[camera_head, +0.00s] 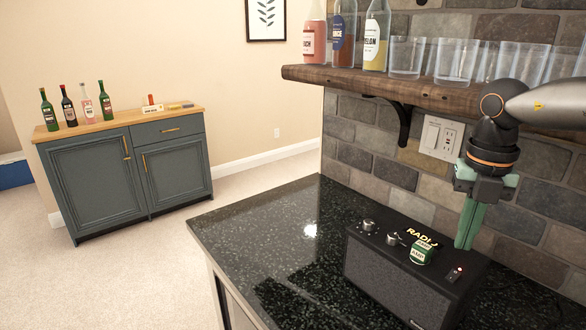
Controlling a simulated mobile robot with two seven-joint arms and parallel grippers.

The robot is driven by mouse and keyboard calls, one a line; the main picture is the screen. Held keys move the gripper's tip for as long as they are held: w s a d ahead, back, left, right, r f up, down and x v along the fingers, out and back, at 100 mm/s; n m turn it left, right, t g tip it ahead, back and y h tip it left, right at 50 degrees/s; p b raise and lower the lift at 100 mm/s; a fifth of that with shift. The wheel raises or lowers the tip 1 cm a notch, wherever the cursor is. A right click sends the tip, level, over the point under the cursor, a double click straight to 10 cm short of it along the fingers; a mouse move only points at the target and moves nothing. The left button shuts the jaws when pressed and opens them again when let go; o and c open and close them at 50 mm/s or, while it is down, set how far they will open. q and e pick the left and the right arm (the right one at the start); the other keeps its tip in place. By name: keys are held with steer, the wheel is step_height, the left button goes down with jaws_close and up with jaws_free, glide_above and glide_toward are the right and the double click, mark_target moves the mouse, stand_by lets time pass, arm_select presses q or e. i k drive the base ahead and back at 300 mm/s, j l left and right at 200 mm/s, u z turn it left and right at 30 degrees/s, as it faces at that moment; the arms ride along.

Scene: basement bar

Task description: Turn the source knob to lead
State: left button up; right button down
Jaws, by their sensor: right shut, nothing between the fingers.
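A dark box marked RADIO (388,278) stands on the black counter. On its top are two small silvery knobs, one at the left (369,225) and one nearer the middle (392,239). I cannot tell which of these is the source knob. My right gripper (465,244) points down with its green fingers shut and empty, behind and right of the green block, apart from it. My left gripper is out of view.
A small switch with a red light (454,273) is on the radio's right top. A wooden shelf (400,82) with bottles and glasses hangs above. The counter (270,235) is clear left of the radio.

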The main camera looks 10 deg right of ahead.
mark_target(392, 239)
steer(key=k+j, duration=0.55)
steer(key=j, duration=0.15)
steer(key=k+j, duration=0.6)
steer(key=j, duration=0.15)
